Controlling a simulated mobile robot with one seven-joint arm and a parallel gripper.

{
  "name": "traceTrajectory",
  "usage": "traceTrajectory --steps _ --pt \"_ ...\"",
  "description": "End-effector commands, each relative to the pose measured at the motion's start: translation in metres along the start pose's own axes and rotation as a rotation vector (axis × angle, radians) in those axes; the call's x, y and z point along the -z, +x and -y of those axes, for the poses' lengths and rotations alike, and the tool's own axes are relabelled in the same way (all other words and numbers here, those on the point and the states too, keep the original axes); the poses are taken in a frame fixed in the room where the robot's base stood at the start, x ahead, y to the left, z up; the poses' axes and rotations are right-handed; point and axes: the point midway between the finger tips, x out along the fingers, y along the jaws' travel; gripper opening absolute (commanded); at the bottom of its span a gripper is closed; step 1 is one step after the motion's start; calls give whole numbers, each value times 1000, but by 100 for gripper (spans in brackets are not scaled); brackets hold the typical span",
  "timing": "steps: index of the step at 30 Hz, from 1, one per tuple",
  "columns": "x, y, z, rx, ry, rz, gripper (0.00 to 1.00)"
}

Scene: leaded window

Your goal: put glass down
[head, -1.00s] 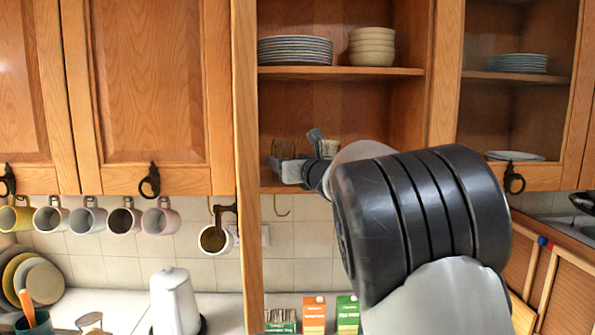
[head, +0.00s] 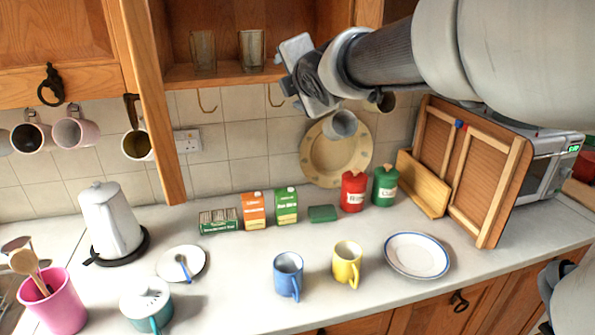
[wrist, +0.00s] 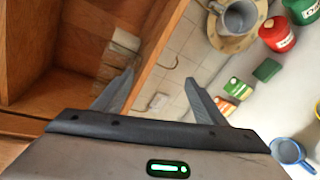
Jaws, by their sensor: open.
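Two clear glasses, a left one (head: 203,52) and a right one (head: 250,50), stand upright on the bottom shelf (head: 215,72) of the open wooden cupboard in the head view. My gripper (head: 288,70) is just right of and in front of the right glass, by the shelf's front edge. In the wrist view my gripper (wrist: 160,95) has its two fingers spread with nothing between them. Pale shapes inside the cupboard at the left of that view may be the glasses, but I cannot tell.
A grey mug (head: 342,124) hangs below the cupboard, in front of a round plate (head: 325,165). On the counter stand cartons (head: 253,211), a red canister (head: 353,190), a blue mug (head: 288,270) and a yellow mug (head: 347,262). The cupboard's door edge (head: 155,110) juts forward at left.

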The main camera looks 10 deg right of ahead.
Motion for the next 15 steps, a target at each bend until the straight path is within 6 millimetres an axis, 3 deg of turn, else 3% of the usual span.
traceTrajectory --steps 1,4,9,12,15 --pt "-3 -30 29 87 242 20 65" --pt "12 -87 94 283 740 87 65" --pt "63 -180 186 569 1402 288 65" --pt "90 -218 220 680 1638 411 65" --pt "106 -240 239 743 1767 498 65"
